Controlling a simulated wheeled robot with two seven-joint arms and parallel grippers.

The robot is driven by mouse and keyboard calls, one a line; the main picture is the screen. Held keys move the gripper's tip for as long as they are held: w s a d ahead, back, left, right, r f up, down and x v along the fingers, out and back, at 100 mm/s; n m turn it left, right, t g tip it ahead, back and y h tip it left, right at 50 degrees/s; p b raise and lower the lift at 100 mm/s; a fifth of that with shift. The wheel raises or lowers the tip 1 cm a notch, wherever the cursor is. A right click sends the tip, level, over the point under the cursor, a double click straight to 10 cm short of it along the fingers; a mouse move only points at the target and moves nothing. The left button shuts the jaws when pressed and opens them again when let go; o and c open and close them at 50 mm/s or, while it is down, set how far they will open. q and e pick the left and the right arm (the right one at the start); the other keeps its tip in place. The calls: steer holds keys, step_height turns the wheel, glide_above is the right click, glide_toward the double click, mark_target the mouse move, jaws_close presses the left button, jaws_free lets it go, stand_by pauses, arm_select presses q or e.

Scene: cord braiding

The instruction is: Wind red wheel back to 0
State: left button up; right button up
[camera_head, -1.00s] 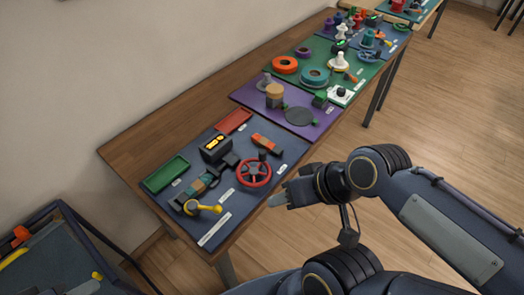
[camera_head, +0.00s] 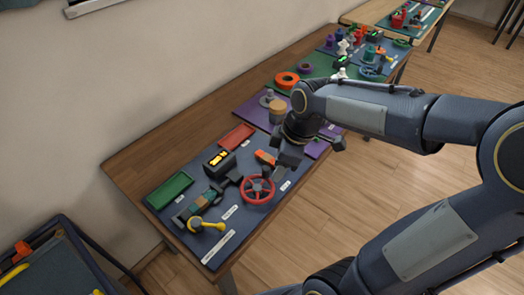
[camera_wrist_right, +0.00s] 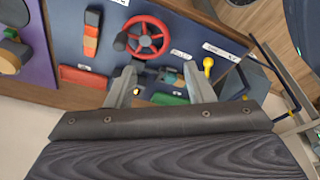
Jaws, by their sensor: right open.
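The red wheel (camera_head: 257,190) lies on the blue-grey mat near the front edge of the table. It also shows in the right wrist view (camera_wrist_right: 147,36), with a dark round knob (camera_wrist_right: 120,41) at its rim. My right gripper (camera_head: 283,161) is above the mat, just behind and right of the wheel, and partly hides the knob area in the head view. In the wrist view its two fingers (camera_wrist_right: 161,82) are apart, with nothing between them. A black box with a lit yellow display (camera_head: 218,160) stands behind the wheel; I cannot read its digits. My left gripper is out of view.
On the same mat are a green tray (camera_head: 169,190), a red tray (camera_head: 236,136), an orange block (camera_head: 265,157) and a yellow-handled crank (camera_head: 207,225). Other mats with several parts lie farther back. My right arm covers part of the purple mat (camera_head: 250,109).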

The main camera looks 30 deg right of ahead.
mark_target(266, 168)
steer(key=w+f+n, duration=0.2)
steer(key=w+n, duration=0.1)
steer(key=w+d+f+n+g+h, duration=0.1)
steer(key=w+f+n, duration=0.1)
steer(key=w, duration=0.1)
steer(key=w+f+n+g+h, duration=0.1)
steer(key=w+f+n, duration=0.2)
steer(key=shift+w+d+n, duration=0.3)
steer(key=shift+w, duration=0.05)
steer(key=shift+w+f, duration=0.1)
steer(key=shift+f, duration=0.15)
step_height(266, 168, down, 8)
steer(key=shift+r+p, duration=0.25)
steer(key=shift+p, duration=0.2)
jaws_close()
